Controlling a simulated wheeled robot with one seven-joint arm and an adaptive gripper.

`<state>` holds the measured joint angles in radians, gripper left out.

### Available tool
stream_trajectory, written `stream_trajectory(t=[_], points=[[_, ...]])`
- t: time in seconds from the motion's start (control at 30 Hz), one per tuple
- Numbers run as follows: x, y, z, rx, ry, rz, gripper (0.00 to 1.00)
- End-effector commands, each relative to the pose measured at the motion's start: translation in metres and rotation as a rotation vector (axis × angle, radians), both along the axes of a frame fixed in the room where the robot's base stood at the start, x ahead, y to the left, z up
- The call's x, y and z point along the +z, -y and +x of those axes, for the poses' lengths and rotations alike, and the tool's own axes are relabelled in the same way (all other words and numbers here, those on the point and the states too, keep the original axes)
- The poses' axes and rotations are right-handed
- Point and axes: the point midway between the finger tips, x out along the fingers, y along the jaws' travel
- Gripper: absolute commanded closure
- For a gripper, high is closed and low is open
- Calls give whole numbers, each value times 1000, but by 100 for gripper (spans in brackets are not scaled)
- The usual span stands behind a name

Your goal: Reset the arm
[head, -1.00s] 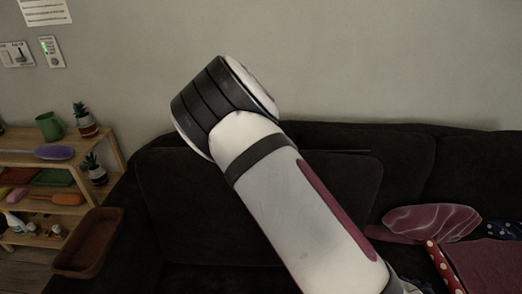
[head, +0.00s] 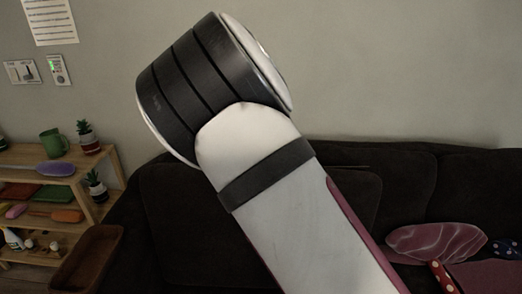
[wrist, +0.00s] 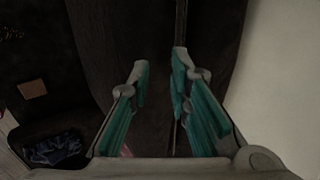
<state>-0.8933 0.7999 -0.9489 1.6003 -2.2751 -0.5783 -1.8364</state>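My arm rises across the middle of the head view, a white link with a dark banded joint at its upper end. My gripper (wrist: 160,75) shows only in the wrist view. Its two grey fingers with teal pads stand apart, and nothing is between them. Beyond the fingers is the dark sofa (wrist: 115,40), with the pale wall (wrist: 285,75) at the right. In the head view the gripper is out of sight.
The dark sofa (head: 390,185) stands against the wall. A pink patterned cushion (head: 436,243) lies on it at right. At left is a wooden shelf (head: 105,170) with a green mug (head: 54,143) and small potted plants. A brown tray (head: 88,262) sits beside the sofa.

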Motion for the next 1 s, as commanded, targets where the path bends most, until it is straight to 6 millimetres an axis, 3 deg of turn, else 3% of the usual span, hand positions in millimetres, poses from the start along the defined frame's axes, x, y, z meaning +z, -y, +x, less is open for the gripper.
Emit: stream_trajectory(t=[0.13,0.23,0.47,0.67,0.8,0.93,0.97,1.0], points=[[18,10,5,-130,58,142,82],[48,27,11,-338,145,362,82],[131,100,1,-979,340,980,82],[179,175,-49,-1555,442,1465,82],[193,215,-105,-1960,477,1760,82],[194,237,-169,-2343,485,1988,82],[193,240,-184,2333,-464,-1952,82],[191,242,-205,2261,-426,-1849,82]])
